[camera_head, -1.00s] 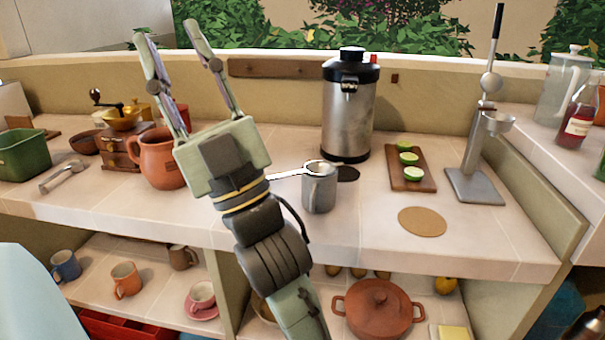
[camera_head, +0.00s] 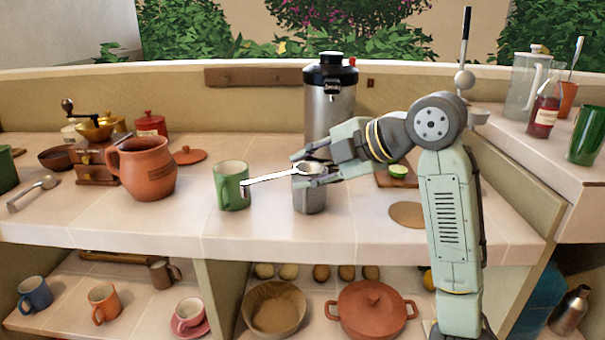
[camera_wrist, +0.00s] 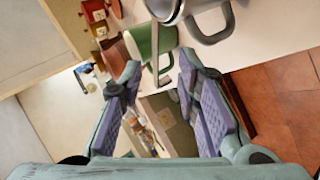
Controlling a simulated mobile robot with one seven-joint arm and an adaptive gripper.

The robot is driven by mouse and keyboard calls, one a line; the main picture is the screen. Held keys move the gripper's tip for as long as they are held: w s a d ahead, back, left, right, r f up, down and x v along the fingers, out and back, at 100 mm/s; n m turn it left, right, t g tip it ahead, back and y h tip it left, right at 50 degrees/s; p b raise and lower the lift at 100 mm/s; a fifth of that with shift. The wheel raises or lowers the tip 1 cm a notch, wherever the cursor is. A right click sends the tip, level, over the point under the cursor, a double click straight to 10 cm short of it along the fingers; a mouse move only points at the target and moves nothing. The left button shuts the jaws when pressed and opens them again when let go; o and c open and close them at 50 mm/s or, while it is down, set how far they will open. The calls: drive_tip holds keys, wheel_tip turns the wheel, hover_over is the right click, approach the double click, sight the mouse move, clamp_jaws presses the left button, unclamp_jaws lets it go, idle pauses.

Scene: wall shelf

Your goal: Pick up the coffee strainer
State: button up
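The coffee strainer (camera_head: 268,179) has a long pale handle and a round bowl. It rests across the top of the grey metal mug (camera_head: 310,199), its handle pointing left towards the green mug (camera_head: 232,190). My gripper (camera_head: 300,170) comes in from the right at the height of the grey mug's rim, its fingers on either side of the strainer's bowl end. In the wrist view my gripper (camera_wrist: 158,65) has its fingers well apart, with the green mug (camera_wrist: 150,42) and part of the grey mug (camera_wrist: 210,32) beyond the tips. Contact with the strainer cannot be told.
A steel dispenser (camera_head: 329,105) stands just behind my gripper. A clay pitcher (camera_head: 143,170) and a wooden grinder (camera_head: 96,163) stand at the left. A board with limes (camera_head: 392,180) lies behind my arm. The counter front is clear.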

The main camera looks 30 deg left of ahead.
sight(280, 175)
drive_tip(key=x, duration=0.2)
drive_tip(key=p+x, duration=0.1)
drive_tip(key=x, duration=0.2)
drive_tip(key=p+x, duration=0.1)
drive_tip(key=x, duration=0.1)
drive_tip(key=shift+w+a, duration=0.25)
drive_tip(key=shift+a, duration=0.25)
drive_tip(key=shift+c, duration=0.6)
clamp_jaws()
